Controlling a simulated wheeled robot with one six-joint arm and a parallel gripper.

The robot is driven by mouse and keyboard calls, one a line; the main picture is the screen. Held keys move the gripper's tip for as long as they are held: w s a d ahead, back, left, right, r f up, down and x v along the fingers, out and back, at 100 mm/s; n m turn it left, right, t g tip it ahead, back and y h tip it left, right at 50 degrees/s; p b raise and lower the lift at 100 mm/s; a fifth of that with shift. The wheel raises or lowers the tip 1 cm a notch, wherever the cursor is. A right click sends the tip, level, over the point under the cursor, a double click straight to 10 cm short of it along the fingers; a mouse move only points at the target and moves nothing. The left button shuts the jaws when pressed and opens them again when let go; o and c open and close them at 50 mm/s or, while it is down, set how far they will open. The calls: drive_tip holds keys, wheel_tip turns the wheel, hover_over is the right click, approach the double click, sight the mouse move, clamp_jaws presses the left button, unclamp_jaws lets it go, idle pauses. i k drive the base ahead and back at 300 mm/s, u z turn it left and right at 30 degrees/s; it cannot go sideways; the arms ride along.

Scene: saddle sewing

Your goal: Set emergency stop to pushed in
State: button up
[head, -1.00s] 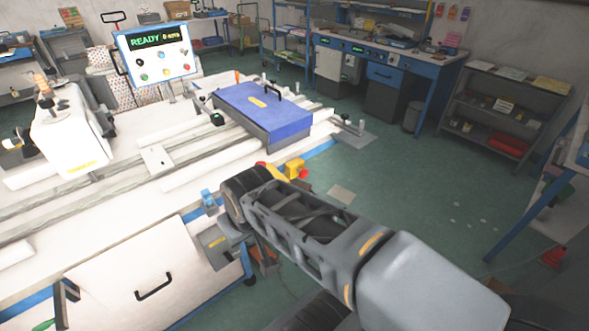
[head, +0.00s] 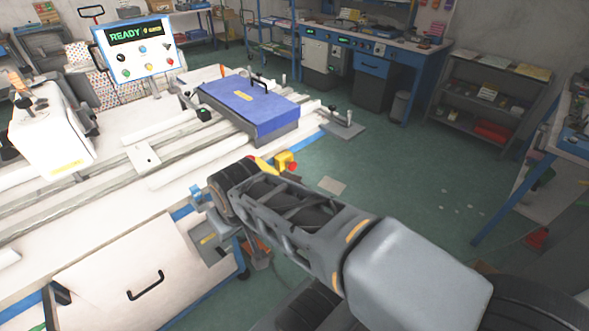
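A small yellow box (head: 283,158) with a red button (head: 293,166) on its right side, which looks like the emergency stop, shows in the head view just beyond my arm, by the right front edge of the white sewing machine table (head: 90,228). How far the button is pressed is too small to tell. My arm reaches from the lower right towards the table edge, and its dark wrist end is left of the yellow box in the picture. My gripper's fingers cannot be made out. Another yellow and red part (head: 262,165) shows between the wrist and the box.
A blue flat block (head: 245,105) with a black handle lies on the table's rails. A control panel (head: 135,50) reading READY stands at the back left. A shelf rack (head: 487,100) and a blue workbench (head: 380,60) stand behind. The green floor right of the table is mostly clear.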

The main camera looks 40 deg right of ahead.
sight(293, 166)
drive_tip(key=z, duration=1.1)
drive_tip(key=i, duration=0.3)
drive_tip(key=u, duration=0.3)
